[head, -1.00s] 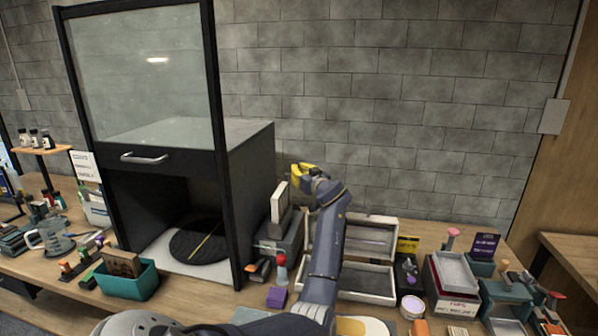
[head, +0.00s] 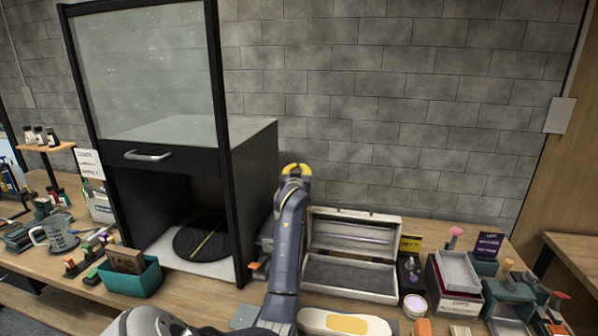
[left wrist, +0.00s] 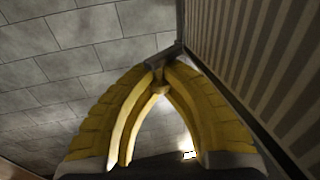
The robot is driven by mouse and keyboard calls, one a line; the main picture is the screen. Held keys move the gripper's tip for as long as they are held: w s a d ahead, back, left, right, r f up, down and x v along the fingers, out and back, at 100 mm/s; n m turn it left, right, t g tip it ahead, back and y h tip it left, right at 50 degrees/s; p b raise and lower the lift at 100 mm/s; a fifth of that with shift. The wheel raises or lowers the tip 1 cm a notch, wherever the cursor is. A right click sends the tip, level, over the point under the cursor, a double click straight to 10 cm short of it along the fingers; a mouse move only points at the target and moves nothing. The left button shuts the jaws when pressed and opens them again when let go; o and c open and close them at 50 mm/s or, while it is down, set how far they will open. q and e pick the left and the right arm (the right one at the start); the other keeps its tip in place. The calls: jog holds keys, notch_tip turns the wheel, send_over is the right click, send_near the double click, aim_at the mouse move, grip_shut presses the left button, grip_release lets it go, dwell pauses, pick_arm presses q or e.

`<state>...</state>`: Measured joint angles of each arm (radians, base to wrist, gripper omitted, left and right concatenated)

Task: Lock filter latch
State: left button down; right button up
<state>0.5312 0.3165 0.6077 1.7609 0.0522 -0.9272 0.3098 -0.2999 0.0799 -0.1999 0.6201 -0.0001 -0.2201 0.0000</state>
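My left gripper (head: 297,170) is raised beside the right side of the black cabinet (head: 254,185), near the back wall. In the left wrist view its yellow fingers (left wrist: 160,72) arch together and their tips meet. I see no held object between them. A ribbed panel with a dark frame (left wrist: 270,60) fills the right of that view, close to the fingers; I cannot tell whether it is the filter. I cannot make out a latch. My left arm hides most of the small grey unit beside the cabinet. My right gripper is not in view.
An open grey case (head: 350,275) stands right of my left arm. A teal bin (head: 130,280) sits in front of the cabinet, and a black turntable (head: 202,238) lies inside it. Trays (head: 458,270) and small tools crowd the right of the bench. The wall above is clear.

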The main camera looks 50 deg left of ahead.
pick_arm(q)
jog(key=shift+d+f+m+t+h, duration=0.1)
jog(key=shift+f+m+t+h, duration=0.05)
jog(key=shift+m+t+h, duration=0.2)
dwell(0.3)
jog(key=c, duration=1.3)
grip_release()
jog(key=shift+s, duration=0.1)
jog(key=v, duration=1.2)
